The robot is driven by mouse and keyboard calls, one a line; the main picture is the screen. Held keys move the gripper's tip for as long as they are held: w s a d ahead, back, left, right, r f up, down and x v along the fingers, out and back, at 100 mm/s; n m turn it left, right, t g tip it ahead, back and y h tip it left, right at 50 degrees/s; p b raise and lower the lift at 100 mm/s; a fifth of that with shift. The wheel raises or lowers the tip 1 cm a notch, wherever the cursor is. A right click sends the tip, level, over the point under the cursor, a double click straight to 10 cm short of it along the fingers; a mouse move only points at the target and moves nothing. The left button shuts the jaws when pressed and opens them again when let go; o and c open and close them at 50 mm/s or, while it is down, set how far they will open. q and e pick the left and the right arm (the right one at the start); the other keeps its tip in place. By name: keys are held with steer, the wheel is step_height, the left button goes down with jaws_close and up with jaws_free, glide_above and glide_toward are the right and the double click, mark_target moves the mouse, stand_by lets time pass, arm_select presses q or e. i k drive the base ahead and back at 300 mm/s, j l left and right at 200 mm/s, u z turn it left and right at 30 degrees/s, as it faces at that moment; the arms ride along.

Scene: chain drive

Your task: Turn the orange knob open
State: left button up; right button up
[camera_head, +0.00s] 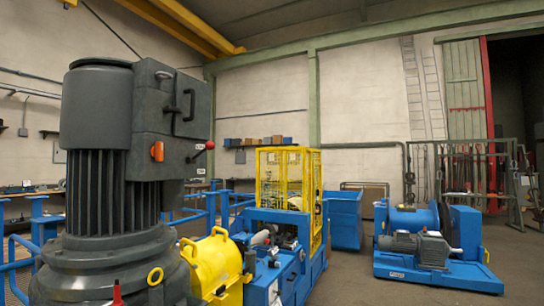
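The orange knob (157,151) is on the front face of the grey control box (168,110), on the side of the large dark motor (95,150) at the left. It looks like a small upright tab, and I cannot tell how far it is turned. A lever with a red ball end (210,145) sticks out to its right. Neither of my grippers is in view, and nothing covers the knob.
A yellow housing (215,265) stands right of the motor's base. Behind it are a blue machine (285,262) and a yellow cage (290,180). A blue motor unit (435,250) stands on the right. Grey floor lies open between the machines.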

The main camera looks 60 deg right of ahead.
mark_target(156, 151)
steer(key=z, duration=1)
